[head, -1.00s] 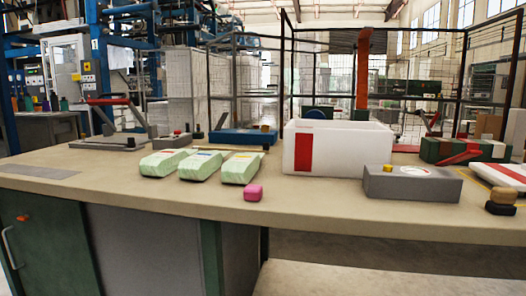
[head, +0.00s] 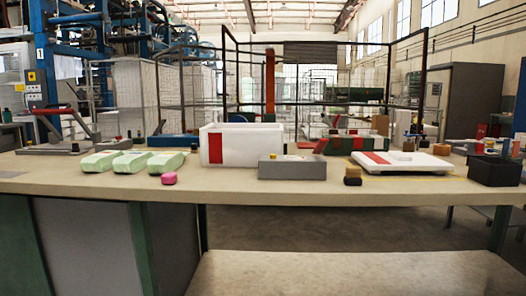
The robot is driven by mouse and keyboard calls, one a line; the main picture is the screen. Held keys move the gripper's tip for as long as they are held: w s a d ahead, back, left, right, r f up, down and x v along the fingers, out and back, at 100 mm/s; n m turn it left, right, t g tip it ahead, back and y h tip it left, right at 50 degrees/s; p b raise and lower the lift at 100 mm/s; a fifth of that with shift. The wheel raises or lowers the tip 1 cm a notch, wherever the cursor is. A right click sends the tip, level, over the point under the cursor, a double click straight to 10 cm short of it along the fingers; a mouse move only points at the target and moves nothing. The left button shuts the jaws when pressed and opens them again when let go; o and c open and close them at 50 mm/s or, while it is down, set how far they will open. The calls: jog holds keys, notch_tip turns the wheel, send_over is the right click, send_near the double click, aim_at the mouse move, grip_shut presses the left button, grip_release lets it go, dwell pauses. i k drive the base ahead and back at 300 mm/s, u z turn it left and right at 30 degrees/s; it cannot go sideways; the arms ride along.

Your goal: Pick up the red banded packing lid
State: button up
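The packing lid (head: 405,163) is a flat white slab with a red band across its left part. It lies flat on the right half of the workbench (head: 300,190), inside what looks like a yellow outline. A raised or recessed round detail shows near its top middle, too small to tell. A white open box (head: 252,145) with a matching red band stands to its left. My gripper is not in view.
Wire-mesh fencing (head: 340,85) stands behind.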

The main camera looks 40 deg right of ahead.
aim_at(374, 163)
jog(key=u, duration=0.7)
jog(key=k, duration=0.1)
jog(key=z, duration=1.6)
